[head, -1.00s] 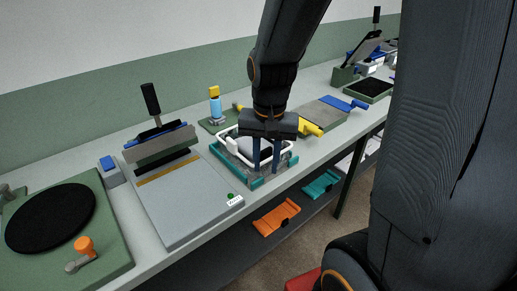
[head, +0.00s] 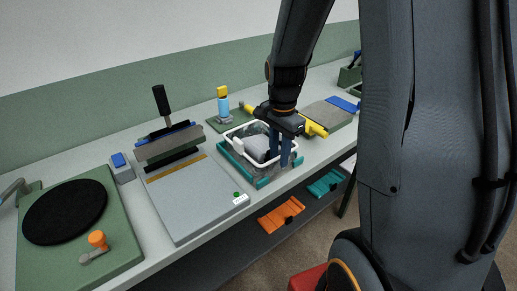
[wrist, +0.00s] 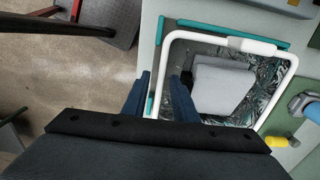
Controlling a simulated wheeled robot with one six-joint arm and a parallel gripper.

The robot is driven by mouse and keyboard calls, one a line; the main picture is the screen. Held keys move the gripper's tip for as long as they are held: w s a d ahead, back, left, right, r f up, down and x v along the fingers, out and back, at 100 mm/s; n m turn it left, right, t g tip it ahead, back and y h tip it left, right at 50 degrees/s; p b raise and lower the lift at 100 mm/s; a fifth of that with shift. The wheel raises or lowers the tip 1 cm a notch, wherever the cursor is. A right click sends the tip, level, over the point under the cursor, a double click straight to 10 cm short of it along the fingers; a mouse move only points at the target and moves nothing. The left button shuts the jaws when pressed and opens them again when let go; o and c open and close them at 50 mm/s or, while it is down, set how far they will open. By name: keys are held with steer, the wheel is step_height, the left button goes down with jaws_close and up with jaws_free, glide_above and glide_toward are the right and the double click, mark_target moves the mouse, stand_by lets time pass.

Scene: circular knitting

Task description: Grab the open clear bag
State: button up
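The open clear bag (wrist: 258,88) shows as a see-through, wrinkled liner with a white loop-shaped rim (wrist: 228,34). It sits in a teal-edged holder (head: 233,172) on the bench, with a grey folded piece (wrist: 219,86) inside. My gripper (head: 280,160) points down at the bag's front right side. In the wrist view, its two blue fingers (wrist: 162,80) are apart, one on either side of the left stretch of the white rim. The gripper is open, with a gap visible between the fingers. The finger depth against the rim is hard to tell.
A grey press plate (head: 195,200) with a black-handled clamp stands left of the holder. A green base with a black disc (head: 65,212) is farther left. Orange (head: 281,215) and teal (head: 325,184) pieces lie on the lower shelf.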

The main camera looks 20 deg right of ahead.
mark_target(278, 172)
steer(key=shift+f+p, duration=0.45)
steer(key=shift+f, duration=1.25)
jaws_close()
steer(key=shift+r, duration=0.1)
